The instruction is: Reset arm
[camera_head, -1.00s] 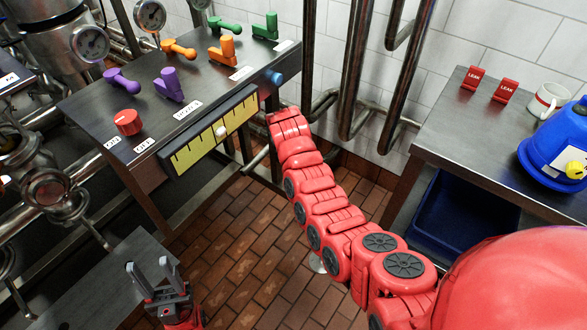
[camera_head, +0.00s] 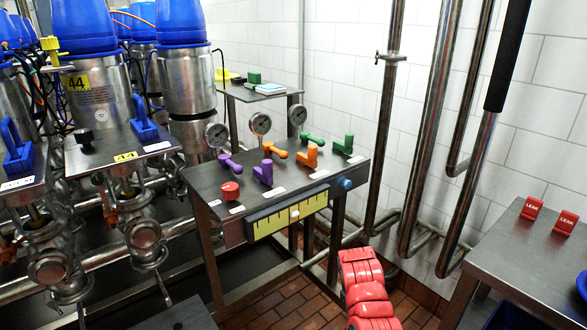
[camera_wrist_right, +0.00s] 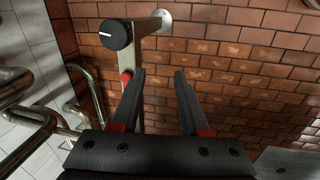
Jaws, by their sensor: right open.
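My red right arm (camera_head: 367,290) rises from the bottom of the head view, to the right of the control table's front edge; its gripper does not show there. In the right wrist view, my right gripper (camera_wrist_right: 158,76) is open with nothing between its two black fingers. A round black knob (camera_wrist_right: 115,34) on a metal bar lies beyond the left finger, over brick floor. The control table (camera_head: 215,182) carries purple, orange and green levers, a red knob (camera_head: 230,191) and a yellow scale panel (camera_head: 270,224) with a white slider. My left gripper is out of view.
Valve units with blue tops (camera_head: 84,33) stand at the left. Vertical pipes (camera_head: 432,130) run along the tiled wall. A metal table (camera_head: 520,262) with two red LEAK signs (camera_head: 531,208) is at the right. Brick floor (camera_head: 282,305) shows between the tables.

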